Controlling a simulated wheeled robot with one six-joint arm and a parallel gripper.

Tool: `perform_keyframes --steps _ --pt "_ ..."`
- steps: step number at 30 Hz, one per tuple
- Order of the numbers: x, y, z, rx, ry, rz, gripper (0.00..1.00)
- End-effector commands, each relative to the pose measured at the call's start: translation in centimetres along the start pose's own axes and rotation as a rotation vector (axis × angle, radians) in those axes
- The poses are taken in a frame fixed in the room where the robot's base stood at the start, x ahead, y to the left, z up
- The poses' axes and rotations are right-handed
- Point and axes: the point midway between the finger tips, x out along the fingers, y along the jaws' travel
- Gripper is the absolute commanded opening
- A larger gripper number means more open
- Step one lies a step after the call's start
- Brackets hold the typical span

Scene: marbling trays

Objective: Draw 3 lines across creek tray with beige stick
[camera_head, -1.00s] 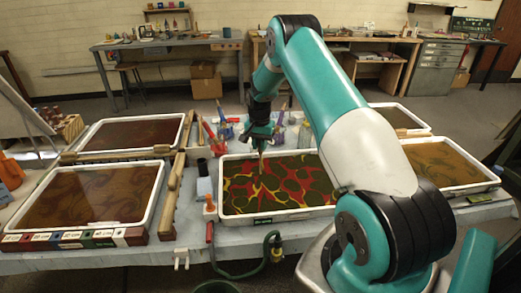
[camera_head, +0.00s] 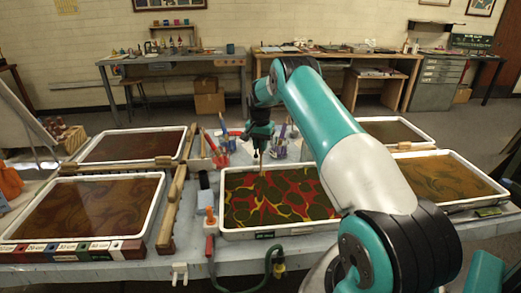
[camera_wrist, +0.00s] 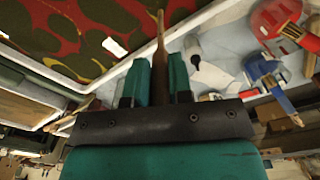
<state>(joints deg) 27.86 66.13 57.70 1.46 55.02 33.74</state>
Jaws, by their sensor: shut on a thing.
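My gripper (camera_head: 260,136) is shut on a thin light-brown stick (camera_wrist: 161,42), which also shows in the head view (camera_head: 262,160). The stick points down at the far rim area of the middle tray (camera_head: 290,231), a white-rimmed tray with a red, yellow and dark-green marbled surface. In the wrist view the stick's tip overlaps the tray's coloured surface near the rim; whether it touches the liquid cannot be told. The tray's front label is too small to read, so I cannot tell whether it is creek. My arm covers the tray's right end.
Brownish trays stand at left front (camera_head: 158,218), left back (camera_head: 82,159), right front (camera_head: 498,188) and right back (camera_head: 431,143). Wooden rails (camera_head: 172,208) lie left of the middle tray. Jars with coloured tools (camera_head: 226,142) stand behind it. A hose (camera_head: 269,262) hangs at the front edge.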

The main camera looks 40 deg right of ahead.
Motion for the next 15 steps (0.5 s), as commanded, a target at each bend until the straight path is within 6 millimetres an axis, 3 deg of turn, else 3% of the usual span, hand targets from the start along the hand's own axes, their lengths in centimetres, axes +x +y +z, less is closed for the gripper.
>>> perform_keyframes --steps 6,15 --pt "-2.0 0.0 -0.1 0.0 0.002 -0.001 0.0" --pt "-3.2 0.0 -0.1 0.0 0.0 0.0 0.0"
